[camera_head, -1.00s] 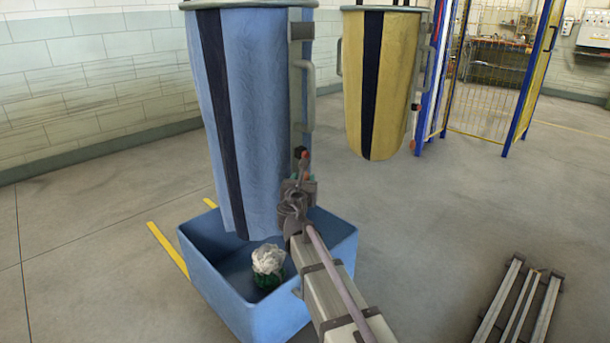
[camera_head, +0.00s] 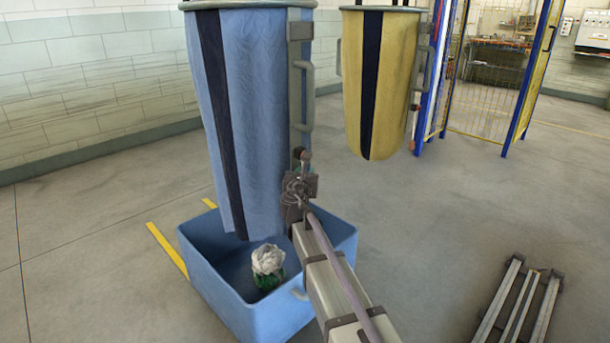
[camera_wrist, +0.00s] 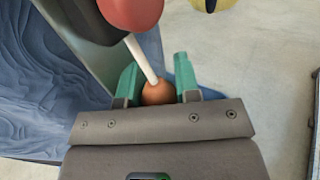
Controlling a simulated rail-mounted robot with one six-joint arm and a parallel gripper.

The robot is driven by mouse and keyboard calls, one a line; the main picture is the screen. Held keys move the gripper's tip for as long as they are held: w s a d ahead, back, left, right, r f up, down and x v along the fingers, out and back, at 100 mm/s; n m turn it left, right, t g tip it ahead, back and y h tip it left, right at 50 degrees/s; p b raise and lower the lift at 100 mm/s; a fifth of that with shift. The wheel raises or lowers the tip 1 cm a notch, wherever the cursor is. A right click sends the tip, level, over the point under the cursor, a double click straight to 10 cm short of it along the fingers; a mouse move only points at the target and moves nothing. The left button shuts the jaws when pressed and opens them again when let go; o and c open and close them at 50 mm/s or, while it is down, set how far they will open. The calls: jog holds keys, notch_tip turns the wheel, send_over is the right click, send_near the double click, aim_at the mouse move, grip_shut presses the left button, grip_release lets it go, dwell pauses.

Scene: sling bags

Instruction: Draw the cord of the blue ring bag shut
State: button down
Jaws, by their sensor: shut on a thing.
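The blue ring bag (camera_head: 262,110), with a dark vertical stripe, hangs from its ring over a blue bin. My gripper (camera_head: 298,175) is at the bag's lower right side, beside the rail that runs down it. In the wrist view, the green fingers (camera_wrist: 155,74) are shut around an orange-brown ball (camera_wrist: 158,94) on the end of a white cord (camera_wrist: 140,58). The cord runs up from the ball towards a red rounded part (camera_wrist: 133,10). The blue cloth (camera_wrist: 45,100) is at the left, apart from the fingers. The bag's bottom opening is not clearly visible.
The blue bin (camera_head: 205,268) stands below the bag, with a white and green bundle (camera_head: 268,262) inside. A yellow bag (camera_head: 400,90) hangs behind to the right. A slatted metal frame (camera_head: 520,305) lies at the lower right. The floor between is clear.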

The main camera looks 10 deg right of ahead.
notch_tip(320, 180, down, 10)
jog(key=b, duration=1)
jog(key=shift+f, duration=0.15)
jog(key=c, duration=1.1)
grip_release()
jog(key=v, duration=1.1)
jog(key=shift+w, duration=0.1)
